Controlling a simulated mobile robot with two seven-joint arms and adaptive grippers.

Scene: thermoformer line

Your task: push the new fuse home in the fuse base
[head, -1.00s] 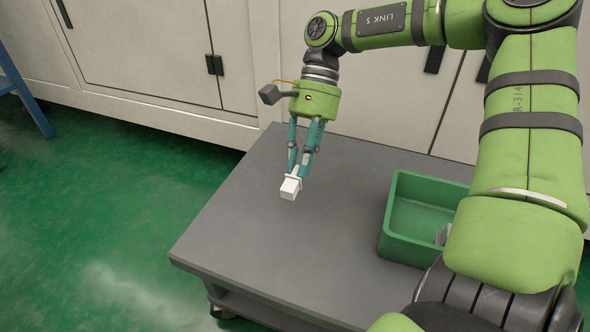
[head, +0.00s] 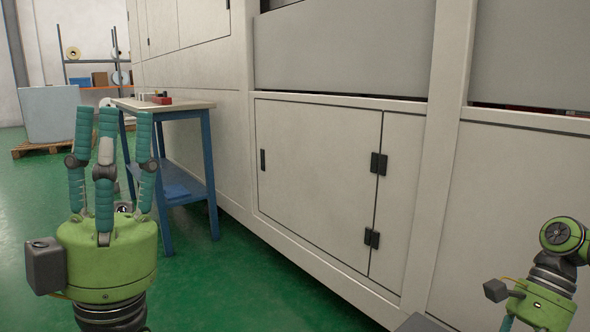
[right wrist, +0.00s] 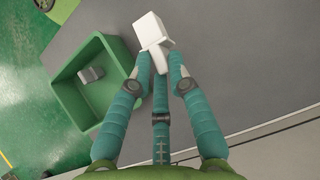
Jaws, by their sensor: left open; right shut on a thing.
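A white block-shaped fuse (right wrist: 150,30) shows at the top of the right wrist view. My right gripper (right wrist: 156,64) is shut on its narrower end, with the wide end sticking out beyond the fingertips. The fuse appears above the grey cart top (right wrist: 225,65); I cannot tell the height. In the head view my right wrist is at the lower right edge, its fingers mostly cut off. My left gripper (head: 112,118) stands upright at the left of the head view, fingers spread, open and empty. I cannot make out the fuse base in either view.
A green bin (right wrist: 61,85) holding a grey-white piece (right wrist: 90,74) stands beside the right gripper. A pale machine cabinet (head: 310,160) fills the right of the head view. A blue-legged bench (head: 205,150) stands behind my left gripper. Green floor (head: 230,285) is open in front.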

